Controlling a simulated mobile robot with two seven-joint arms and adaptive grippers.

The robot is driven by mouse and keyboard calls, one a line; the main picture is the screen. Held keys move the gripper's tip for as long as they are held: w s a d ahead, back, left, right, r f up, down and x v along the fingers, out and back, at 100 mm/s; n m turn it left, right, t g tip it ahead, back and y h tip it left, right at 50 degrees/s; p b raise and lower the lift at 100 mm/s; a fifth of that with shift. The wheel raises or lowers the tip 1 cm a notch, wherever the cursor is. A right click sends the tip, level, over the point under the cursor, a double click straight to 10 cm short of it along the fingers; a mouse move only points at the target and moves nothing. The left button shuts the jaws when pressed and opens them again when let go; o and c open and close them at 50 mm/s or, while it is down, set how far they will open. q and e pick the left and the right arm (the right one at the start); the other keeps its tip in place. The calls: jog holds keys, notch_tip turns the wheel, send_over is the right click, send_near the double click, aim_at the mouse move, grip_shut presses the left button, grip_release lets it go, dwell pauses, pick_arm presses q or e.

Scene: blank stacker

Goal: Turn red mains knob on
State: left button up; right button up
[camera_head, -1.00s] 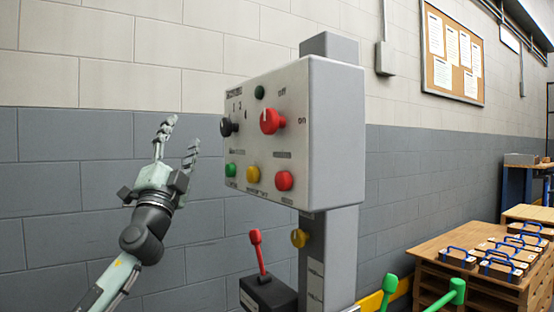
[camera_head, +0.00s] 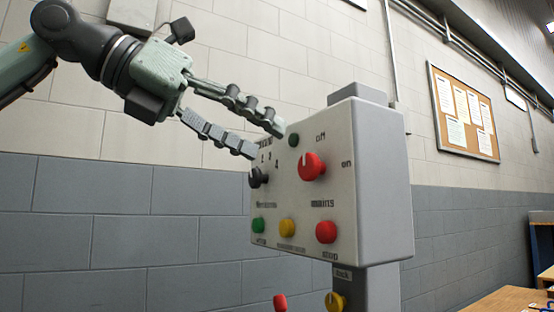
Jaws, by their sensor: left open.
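The red mains knob (camera_head: 312,166) is on the upper right of the grey control panel (camera_head: 335,262). "Off" is printed above it, "on" to its right and "mains" below. Its white pointer mark faces up, towards "off". My left gripper (camera_head: 264,142) is open and empty. It comes in from the upper left, with its fingertips by the panel's upper left part, left of the red knob and apart from it. Whether the fingertips touch the panel is unclear. My right gripper is not in view.
A black selector knob (camera_head: 258,178) sits just below my left fingertips, and a dark green lamp (camera_head: 294,140) right beside them. Green (camera_head: 258,226), yellow (camera_head: 287,228) and red stop (camera_head: 326,232) buttons line the panel's bottom. The space right of the panel is clear.

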aim_at(304, 164)
pick_arm(q)
jog(key=x, duration=0.7)
jog(key=shift+w+d+f, duration=0.15)
jog(key=shift+d, duration=0.1)
jog(key=c, duration=1.2)
